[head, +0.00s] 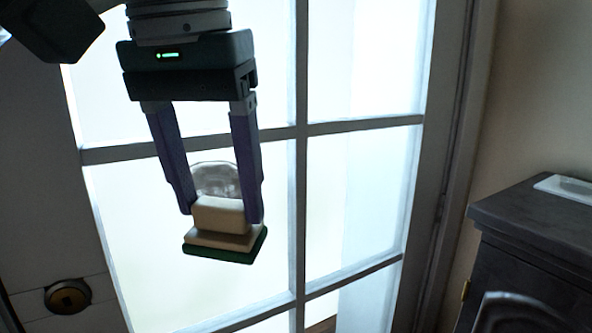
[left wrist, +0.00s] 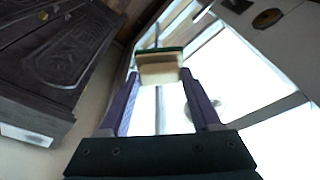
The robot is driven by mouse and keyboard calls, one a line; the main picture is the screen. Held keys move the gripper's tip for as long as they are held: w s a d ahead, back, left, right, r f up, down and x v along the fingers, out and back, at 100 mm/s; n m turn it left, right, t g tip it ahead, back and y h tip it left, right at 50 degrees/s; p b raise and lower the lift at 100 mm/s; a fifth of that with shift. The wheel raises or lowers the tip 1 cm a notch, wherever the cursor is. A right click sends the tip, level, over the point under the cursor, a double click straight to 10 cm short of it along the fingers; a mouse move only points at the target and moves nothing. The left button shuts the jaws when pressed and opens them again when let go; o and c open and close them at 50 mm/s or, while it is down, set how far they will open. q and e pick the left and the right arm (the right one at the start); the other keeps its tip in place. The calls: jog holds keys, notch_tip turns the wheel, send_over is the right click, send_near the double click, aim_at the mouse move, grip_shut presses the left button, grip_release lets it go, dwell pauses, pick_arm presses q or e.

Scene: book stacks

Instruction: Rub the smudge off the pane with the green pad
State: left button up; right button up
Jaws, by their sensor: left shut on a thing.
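My left gripper (head: 219,217) hangs in front of the glazed door, its two purple fingers pointing down in the head view. It is shut on the tan block of the green pad (head: 226,254); the green layer is on the side away from the gripper. The pad also shows between the fingertips in the left wrist view (left wrist: 160,50). The smudge (head: 213,177) is a grey roundish patch on the pane (head: 120,205), seen between the fingers just above the block, its lower part hidden. I cannot tell whether the pad touches the glass. My right gripper is not in view.
Pale bars (head: 299,185) divide the door into several panes. A round brass lock (head: 68,296) is at the lower left. A dark cabinet (head: 540,225) stands at the right with a pale flat item (head: 566,187) on top. A dark curved shape at the bottom right is unclear.

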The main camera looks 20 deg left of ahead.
aim_at(192, 257)
pick_arm(q)
jog(key=w+a+f+n+t+y+b, duration=0.25)
jog(key=w+f+n+t+y, duration=0.3)
jog(key=w+f, duration=0.3)
jog(key=s+n+t+y, duration=0.1)
jog(key=s+y, duration=0.1)
jog(key=y, duration=0.1)
jog(key=s+a+t+y, duration=0.1)
jog(key=s+t+y, duration=0.1)
jog(key=s+y, duration=0.1)
jog(key=s+n+t+y, duration=0.1)
jog(key=s+y, duration=0.2)
jog(key=shift+s+a+r+n, duration=0.1)
jog(key=shift+a+r+n, duration=0.15)
jog(key=shift+a+n, duration=0.1)
jog(key=x, duration=0.4)
jog(key=shift+w+a+f+p, duration=0.25)
jog(key=shift+w+p, duration=0.1)
jog(key=shift+p, duration=0.05)
jog(key=shift+b+x, duration=0.55)
jog(key=shift+x, duration=0.35)
